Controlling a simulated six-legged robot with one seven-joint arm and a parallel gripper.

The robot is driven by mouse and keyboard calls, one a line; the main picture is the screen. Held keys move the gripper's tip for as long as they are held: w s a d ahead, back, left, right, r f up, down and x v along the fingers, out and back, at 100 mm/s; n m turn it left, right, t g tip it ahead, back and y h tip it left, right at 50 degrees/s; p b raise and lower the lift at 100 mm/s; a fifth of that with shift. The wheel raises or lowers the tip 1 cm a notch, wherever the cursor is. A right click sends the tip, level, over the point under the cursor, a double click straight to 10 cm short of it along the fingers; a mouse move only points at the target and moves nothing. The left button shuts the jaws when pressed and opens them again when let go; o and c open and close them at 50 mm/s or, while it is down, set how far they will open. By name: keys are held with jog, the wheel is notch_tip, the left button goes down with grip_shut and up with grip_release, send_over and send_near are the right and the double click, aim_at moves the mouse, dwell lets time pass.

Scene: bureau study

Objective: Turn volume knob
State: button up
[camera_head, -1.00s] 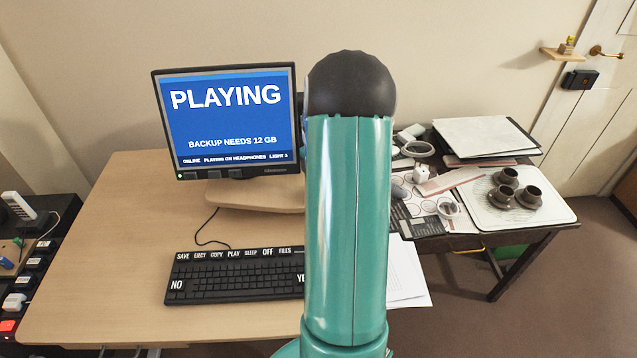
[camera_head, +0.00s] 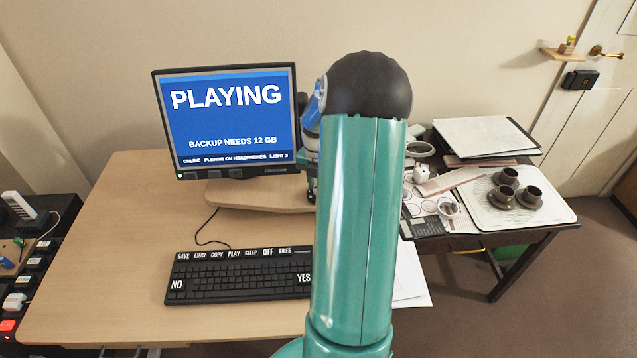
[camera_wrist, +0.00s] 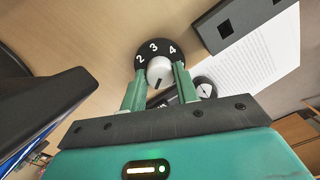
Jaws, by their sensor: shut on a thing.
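In the wrist view a white round volume knob (camera_wrist: 160,74) with a dark pointer line sits on a black dial (camera_wrist: 153,47) marked 2, 3 and 4. My gripper (camera_wrist: 159,70) has its two green fingers on either side of the knob and is shut on it. The pointer line lies on the side of the knob toward my gripper's body. In the head view the knob is hidden behind my arm, and only a small part of my wrist shows beside the monitor (camera_head: 228,120). The screen reads PLAYING, BACKUP NEEDS 12 GB and PLAYING ON HEADPHONES.
A second small white knob (camera_wrist: 204,90) is close to the right finger. A black box (camera_wrist: 240,22) and white paper (camera_wrist: 250,58) lie beyond. A keyboard (camera_head: 240,274) lies on the desk (camera_head: 110,235). A side table holds a tray (camera_head: 488,218) with brown cups.

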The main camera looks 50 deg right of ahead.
jog(key=o, duration=1)
notch_tip(320, 180, up, 14)
jog(key=shift+w+f, duration=0.1)
jog(key=shift+w, duration=0.05)
jog(key=shift+a, duration=0.1)
dwell(0.4)
